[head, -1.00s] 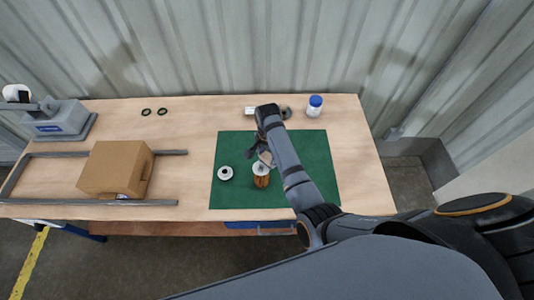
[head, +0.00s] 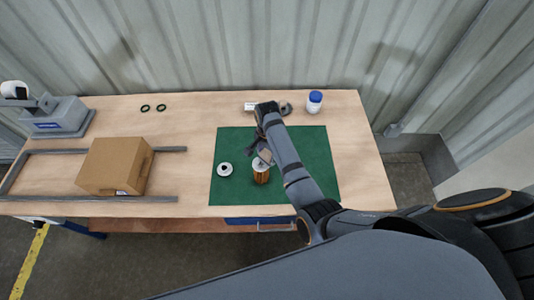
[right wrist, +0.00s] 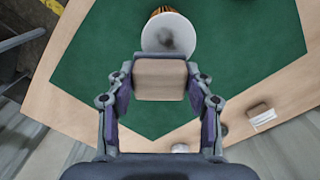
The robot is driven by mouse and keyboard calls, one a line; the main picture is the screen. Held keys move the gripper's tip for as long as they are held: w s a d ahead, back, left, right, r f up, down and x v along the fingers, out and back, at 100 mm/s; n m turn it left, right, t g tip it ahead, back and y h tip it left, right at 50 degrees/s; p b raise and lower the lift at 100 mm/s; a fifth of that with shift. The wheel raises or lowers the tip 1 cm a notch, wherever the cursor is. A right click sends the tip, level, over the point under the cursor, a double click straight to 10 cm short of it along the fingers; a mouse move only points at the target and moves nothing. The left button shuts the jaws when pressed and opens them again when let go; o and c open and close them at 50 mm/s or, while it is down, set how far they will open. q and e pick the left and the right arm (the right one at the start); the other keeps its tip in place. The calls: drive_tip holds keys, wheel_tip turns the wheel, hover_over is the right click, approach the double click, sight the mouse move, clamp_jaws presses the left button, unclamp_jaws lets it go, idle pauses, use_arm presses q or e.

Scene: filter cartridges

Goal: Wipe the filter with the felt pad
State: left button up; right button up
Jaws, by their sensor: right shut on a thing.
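The filter (head: 261,176) stands upright on the green mat (head: 228,192), with a white end cap on top and golden pleated sides. In the right wrist view the filter's white cap (right wrist: 168,32) has a grey smudge-like patch in its middle. My right gripper (head: 265,154) is just behind the filter. It is shut on the beige felt pad (right wrist: 160,78), held between both fingers. The pad is right beside the white cap in the wrist view; I cannot tell whether they touch. My left gripper is not in view.
A round white part (head: 225,169) lies on the mat left of the filter. A blue-capped bottle (head: 314,102) stands at the back right. A cardboard box (head: 115,166) sits in a grey frame at left.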

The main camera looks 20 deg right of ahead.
drive_tip(key=shift+f, duration=0.45)
drive_tip(key=shift+a, duration=0.1)
